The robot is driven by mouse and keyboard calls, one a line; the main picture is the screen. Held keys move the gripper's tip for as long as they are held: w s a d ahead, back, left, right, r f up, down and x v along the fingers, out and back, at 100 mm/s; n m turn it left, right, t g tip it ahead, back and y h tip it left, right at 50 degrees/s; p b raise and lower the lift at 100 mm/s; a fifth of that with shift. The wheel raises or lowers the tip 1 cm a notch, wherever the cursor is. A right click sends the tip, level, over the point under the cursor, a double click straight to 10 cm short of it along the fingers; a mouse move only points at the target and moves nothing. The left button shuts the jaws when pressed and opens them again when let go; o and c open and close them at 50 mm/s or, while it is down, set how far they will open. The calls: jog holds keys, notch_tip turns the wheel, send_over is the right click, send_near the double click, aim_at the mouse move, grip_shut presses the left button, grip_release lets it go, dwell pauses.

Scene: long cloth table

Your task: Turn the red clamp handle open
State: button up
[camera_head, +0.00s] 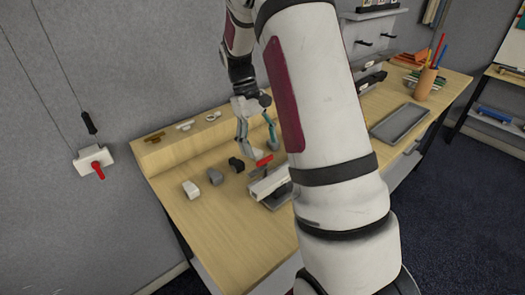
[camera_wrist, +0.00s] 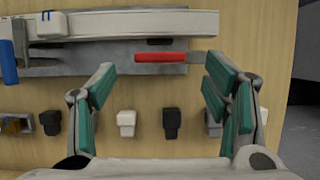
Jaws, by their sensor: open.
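The red clamp handle (camera_head: 264,160) is a short bar on the clamp fixture at the middle of the wooden table. In the wrist view the red handle (camera_wrist: 160,57) lies crosswise over a grey plate (camera_wrist: 100,66), beside a long white bar (camera_wrist: 120,24). My gripper (camera_head: 257,145) is over the table close to the handle. In the wrist view my gripper (camera_wrist: 158,77) is open, with green-padded fingers apart and nothing between them. The handle shows just beyond the fingertips, roughly centred in the gap. I see no contact with it. My arm hides part of the fixture in the head view.
A white block (camera_head: 191,189), a grey one (camera_head: 215,176) and a black one (camera_head: 236,164) stand left of the fixture. A grey tray (camera_head: 400,122) and a pencil cup (camera_head: 426,82) are at right. A wall box (camera_head: 88,158) has another red lever. The table's near-left surface is clear.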

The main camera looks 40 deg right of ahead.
jog(key=v, duration=0.8)
jog(key=shift+r, duration=0.35)
jog(key=shift+w+a, duration=0.1)
jog(key=s+a+r+t, duration=0.5)
jog(key=s+a+r, duration=0.5)
jog(key=a, duration=0.1)
jog(key=s+a+f+t, duration=0.1)
jog(key=s+a+t, duration=0.3)
jog(key=s, duration=0.9)
jog(key=a, duration=0.3)
jog(key=shift+t, duration=0.3)
jog(key=shift+s+d, duration=0.1)
jog(key=shift+d, duration=0.05)
